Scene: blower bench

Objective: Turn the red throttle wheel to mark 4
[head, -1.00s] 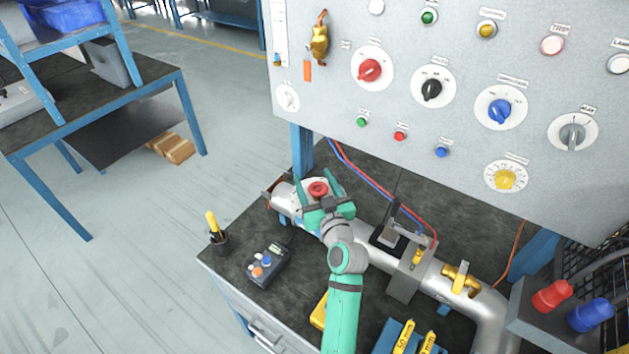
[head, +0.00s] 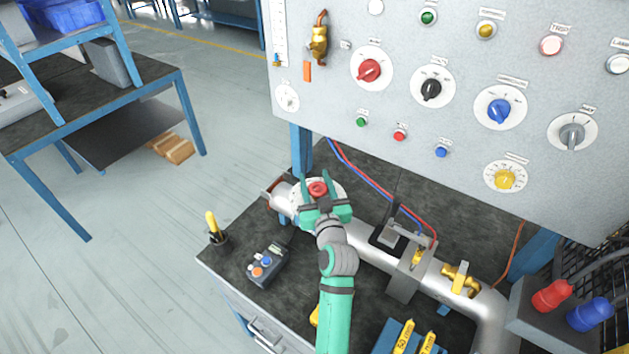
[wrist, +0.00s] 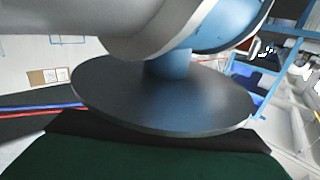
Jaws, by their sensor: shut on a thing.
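The red throttle wheel (head: 318,189) sits on a white round dial plate (head: 338,187) on the grey pipe's left end, at the bench's back left. My gripper (head: 316,183) reaches over it from the front, with one green finger on each side, and is shut on the wheel. The marks on the plate are too small to read, and the fingers cover part of it. The wrist view does not show the wheel; it shows a dark round foot (wrist: 165,100) on a blue post under the grey pipe (wrist: 150,28).
A control panel (head: 400,130) with several coloured knobs stands behind the bench. The grey pipe (head: 365,255) runs right, with a brass valve (head: 460,280). A small control box (head: 265,266) and a cup with a yellow-handled tool (head: 213,232) stand left of my arm.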

